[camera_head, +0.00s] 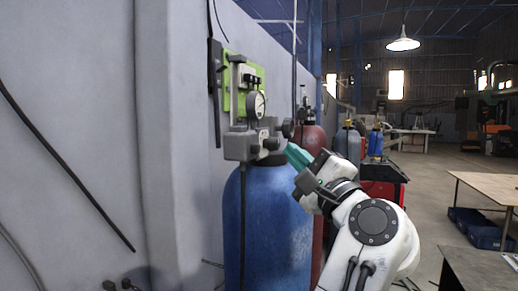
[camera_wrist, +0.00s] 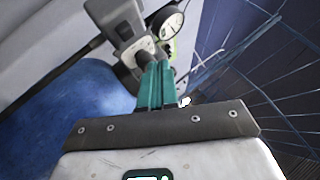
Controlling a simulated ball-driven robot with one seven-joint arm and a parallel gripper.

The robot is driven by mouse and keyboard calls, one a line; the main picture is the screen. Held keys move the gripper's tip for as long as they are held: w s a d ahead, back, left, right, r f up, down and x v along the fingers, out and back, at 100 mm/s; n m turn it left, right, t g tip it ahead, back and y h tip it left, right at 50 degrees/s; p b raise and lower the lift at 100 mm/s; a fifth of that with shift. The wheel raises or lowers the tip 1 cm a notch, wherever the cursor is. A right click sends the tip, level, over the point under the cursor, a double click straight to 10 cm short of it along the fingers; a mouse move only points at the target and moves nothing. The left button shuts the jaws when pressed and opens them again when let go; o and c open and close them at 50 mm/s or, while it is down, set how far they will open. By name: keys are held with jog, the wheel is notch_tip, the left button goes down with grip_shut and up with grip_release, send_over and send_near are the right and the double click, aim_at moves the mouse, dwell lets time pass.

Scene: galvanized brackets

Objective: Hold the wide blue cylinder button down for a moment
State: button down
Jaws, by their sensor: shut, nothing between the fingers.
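The wide blue cylinder (camera_head: 268,232) stands upright against the wall in the head view; its blue side also shows at the left of the wrist view (camera_wrist: 65,115). A grey valve block (camera_head: 243,145) with a round gauge (camera_head: 257,104) sits on its top. In the wrist view the grey block (camera_wrist: 118,18) has a pale face, and the gauge (camera_wrist: 168,24) is beside it. My gripper (camera_head: 290,149) has teal fingers, shut and empty, at the block's right side. The fingertips (camera_wrist: 156,66) reach the block's edge in the wrist view; I cannot tell whether they touch.
A dark red cylinder (camera_head: 314,138) stands just behind the blue one, partly hidden by my arm. A green panel (camera_head: 238,85) is on the wall above the valve block. A wooden table (camera_head: 490,185) stands at the right. The floor between is open.

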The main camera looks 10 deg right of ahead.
jog(key=shift+w+a, duration=0.5)
jog(key=shift+a, duration=0.2)
jog(key=shift+w+a, duration=0.5)
jog(key=shift+a, duration=0.15)
jog(key=shift+a, duration=0.1)
dwell(1.1)
jog(key=shift+w+a, duration=0.2)
jog(key=shift+a, duration=0.05)
jog(key=shift+w+a, duration=0.35)
jog(key=shift+a, duration=0.1)
dwell(2.2)
jog(key=shift+s+d, duration=0.6)
jog(key=shift+d, duration=0.2)
jog(key=shift+s+d+b, duration=0.2)
jog(key=shift+s+d, duration=0.55)
jog(key=shift+d, duration=0.3)
jog(key=shift+s+d+b, duration=0.15)
jog(key=shift+s+d, duration=0.55)
jog(key=shift+d, duration=0.3)
